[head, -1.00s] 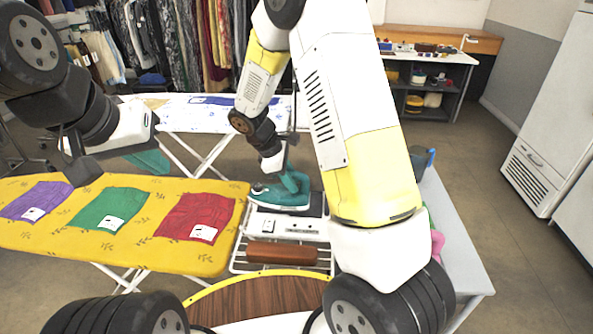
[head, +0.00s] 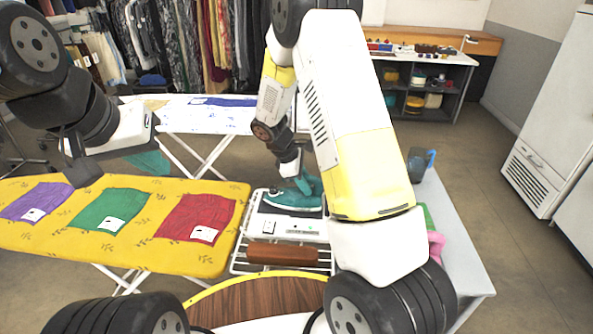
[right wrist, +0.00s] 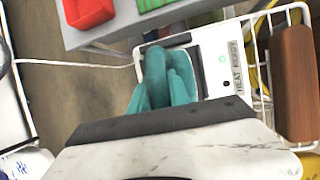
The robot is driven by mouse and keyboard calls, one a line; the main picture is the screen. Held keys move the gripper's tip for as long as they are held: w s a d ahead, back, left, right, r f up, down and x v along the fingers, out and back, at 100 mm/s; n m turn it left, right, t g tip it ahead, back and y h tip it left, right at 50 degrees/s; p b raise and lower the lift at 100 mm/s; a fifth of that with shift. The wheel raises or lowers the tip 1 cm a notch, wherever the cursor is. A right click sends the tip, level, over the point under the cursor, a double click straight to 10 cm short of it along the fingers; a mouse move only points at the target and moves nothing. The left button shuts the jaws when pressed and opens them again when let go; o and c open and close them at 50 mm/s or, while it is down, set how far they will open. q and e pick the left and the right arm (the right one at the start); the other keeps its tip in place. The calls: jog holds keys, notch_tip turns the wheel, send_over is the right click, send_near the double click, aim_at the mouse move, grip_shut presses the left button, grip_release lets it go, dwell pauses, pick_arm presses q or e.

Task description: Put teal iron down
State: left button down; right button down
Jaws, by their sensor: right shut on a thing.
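The teal iron (head: 288,201) is at the white iron station (head: 312,230), over its dark plate, with its nose toward the left in the head view. My right gripper (head: 303,187) is shut on the iron from above. In the right wrist view, the teal fingers (right wrist: 166,80) are close together, and the station (right wrist: 218,58) with its "HEAT READY" label lies just beyond them. I cannot tell whether the iron's sole touches the plate. My left gripper (head: 150,162) hangs over the far edge of the yellow ironing board, apart from the iron; its opening is unclear.
The yellow ironing board (head: 140,245) holds purple (head: 35,200), green (head: 108,208) and red (head: 195,217) cloths. A brown padded bar (head: 283,253) lies on the wire rack in front of the station. A dark cup-like thing (head: 417,165) stands right of my arm.

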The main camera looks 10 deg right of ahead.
aim_at(290, 196)
jog(key=shift+f, duration=0.1)
jog(key=c, duration=1.2)
grip_release()
jog(key=shift+c, duration=0.2)
jog(key=w+v, duration=0.1)
jog(key=v, duration=1.1)
jog(key=s+d+r+m+t+y, duration=0.1)
jog(key=s+r+m+t+y, duration=0.1)
jog(key=s+r+m, duration=0.5)
jog(key=s+d+r+m+t+y, duration=0.2)
jog(key=s+r+m+y, duration=0.3)
jog(key=s+r, duration=0.5)
jog(key=s+m+t, duration=0.1)
jog(key=s, duration=0.6)
jog(key=shift+s+r+m+t, duration=0.3)
jog(key=shift+s+r+m, duration=0.05)
jog(key=shift+m, duration=0.05)
